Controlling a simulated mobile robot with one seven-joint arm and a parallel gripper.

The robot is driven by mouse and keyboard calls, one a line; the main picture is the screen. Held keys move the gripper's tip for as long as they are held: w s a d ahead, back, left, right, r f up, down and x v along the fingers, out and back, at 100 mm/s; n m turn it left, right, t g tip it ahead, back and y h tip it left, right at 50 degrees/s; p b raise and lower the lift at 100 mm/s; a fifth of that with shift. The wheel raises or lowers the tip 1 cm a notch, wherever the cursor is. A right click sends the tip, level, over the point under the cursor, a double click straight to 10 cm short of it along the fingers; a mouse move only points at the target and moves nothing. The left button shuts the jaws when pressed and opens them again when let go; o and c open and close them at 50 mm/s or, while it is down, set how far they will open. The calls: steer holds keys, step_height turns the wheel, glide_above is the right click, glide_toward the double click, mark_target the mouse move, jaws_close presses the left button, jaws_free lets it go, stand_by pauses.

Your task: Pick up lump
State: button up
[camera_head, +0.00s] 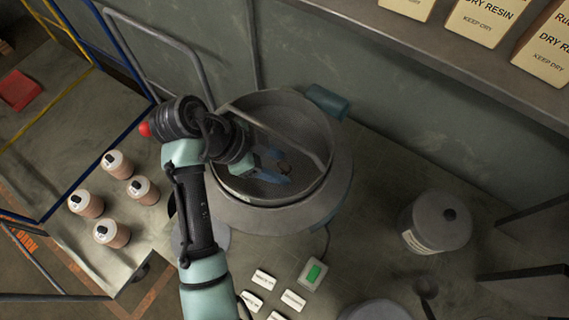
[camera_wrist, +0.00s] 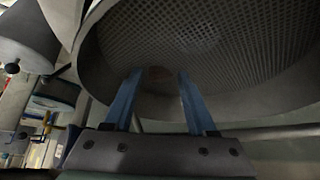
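A small brownish lump (camera_head: 285,168) lies low in the round sieve drum (camera_head: 234,187), close to the blue fingers of my gripper (camera_head: 272,169). In the wrist view the lump (camera_wrist: 160,76) shows dimly between and just beyond the fingertips of my gripper (camera_wrist: 160,74). The two fingers stand apart with a gap, so the gripper is open. I cannot tell whether either finger touches the lump. The perforated mesh (camera_wrist: 215,35) of the drum fills the upper part of the wrist view.
A bar (camera_head: 275,133) crosses the drum's top, close to my gripper. The drum's raised wall surrounds it. Several lidded jars (camera_head: 145,190) stand at left. A grey lidded pot (camera_head: 437,222) stands at right. A green-button box (camera_head: 312,274) and labels lie in front.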

jaws_close()
steer(key=shift+r, duration=0.1)
